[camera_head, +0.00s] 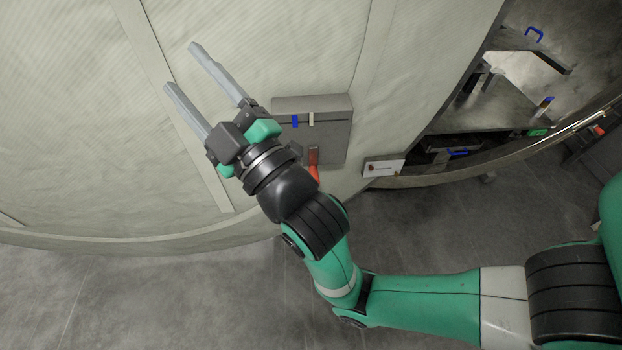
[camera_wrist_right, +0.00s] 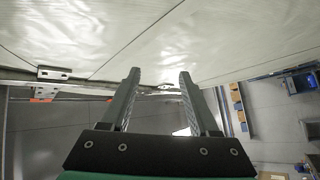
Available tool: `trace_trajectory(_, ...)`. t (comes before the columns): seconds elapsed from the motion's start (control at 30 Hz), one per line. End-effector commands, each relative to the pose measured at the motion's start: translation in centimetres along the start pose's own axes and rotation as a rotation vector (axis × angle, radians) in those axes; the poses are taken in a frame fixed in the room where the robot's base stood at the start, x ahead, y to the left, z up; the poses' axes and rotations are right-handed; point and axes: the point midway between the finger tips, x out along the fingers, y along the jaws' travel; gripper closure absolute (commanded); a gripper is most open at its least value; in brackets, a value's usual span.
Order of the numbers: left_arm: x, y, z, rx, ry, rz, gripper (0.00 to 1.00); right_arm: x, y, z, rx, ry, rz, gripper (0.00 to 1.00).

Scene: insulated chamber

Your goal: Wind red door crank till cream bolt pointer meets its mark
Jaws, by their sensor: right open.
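The red door crank (camera_head: 315,170) shows in the head view on the grey box (camera_head: 335,140) fixed to the pale padded door. My right wrist partly hides the crank's lower end. The cream bolt pointer (camera_head: 311,119) sits in a slot near the top of the box, just right of a blue mark (camera_head: 295,121); the two are apart. My right gripper (camera_head: 180,66) is open and empty, up and left of the box, in front of the padded surface. Its two open fingers (camera_wrist_right: 160,78) also show in the right wrist view. My left gripper is not in view.
A white label plate (camera_head: 383,167) stands right of the box. Metal shelving with blue handles (camera_head: 534,35) is at the upper right, inside the opening. A curved rim (camera_head: 150,243) runs along the door's bottom. The grey floor (camera_head: 130,300) at lower left is clear.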

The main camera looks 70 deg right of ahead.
Motion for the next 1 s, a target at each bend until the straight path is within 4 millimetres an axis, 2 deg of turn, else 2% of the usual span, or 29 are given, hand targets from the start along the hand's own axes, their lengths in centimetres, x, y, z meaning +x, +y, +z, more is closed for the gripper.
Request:
trace_trajectory(0.17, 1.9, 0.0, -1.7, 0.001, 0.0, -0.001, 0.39, -2.5, -4.3, 7.8, -0.433, -0.22, -0.124, 0.39)
trace_trajectory(0.27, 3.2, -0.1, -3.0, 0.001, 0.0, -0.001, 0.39, -6.1, -6.5, 13.2, -0.724, -0.339, -0.25, 0.39)
trace_trajectory(0.3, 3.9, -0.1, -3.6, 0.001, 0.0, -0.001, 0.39, -8.2, -7.2, 15.5, -0.851, -0.383, -0.316, 0.39)
trace_trajectory(0.37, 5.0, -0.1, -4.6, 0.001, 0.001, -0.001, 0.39, -11.8, -7.8, 18.7, -1.034, -0.434, -0.425, 0.39)
trace_trajectory(0.4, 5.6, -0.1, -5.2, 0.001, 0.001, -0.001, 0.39, -14.2, -7.9, 20.5, -1.139, -0.458, -0.492, 0.39)
trace_trajectory(0.5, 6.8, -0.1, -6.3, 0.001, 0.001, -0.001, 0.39, -19.6, -7.6, 23.6, -1.321, -0.487, -0.636, 0.39)
trace_trajectory(0.6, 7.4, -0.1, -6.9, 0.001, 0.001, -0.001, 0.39, -22.9, -7.2, 25.2, -1.402, -0.496, -0.723, 0.39)
trace_trajectory(0.7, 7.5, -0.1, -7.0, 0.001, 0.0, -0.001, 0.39, -24.5, -7.1, 26.0, -1.429, -0.498, -0.759, 0.39)
trace_trajectory(0.87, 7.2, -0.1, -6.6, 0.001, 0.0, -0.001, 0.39, -24.6, -7.4, 26.4, -1.428, -0.5, -0.762, 0.39)
trace_trajectory(1.0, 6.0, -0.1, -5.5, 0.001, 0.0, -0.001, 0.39, -23.7, -8.0, 27.8, -1.423, -0.506, -0.76, 0.39)
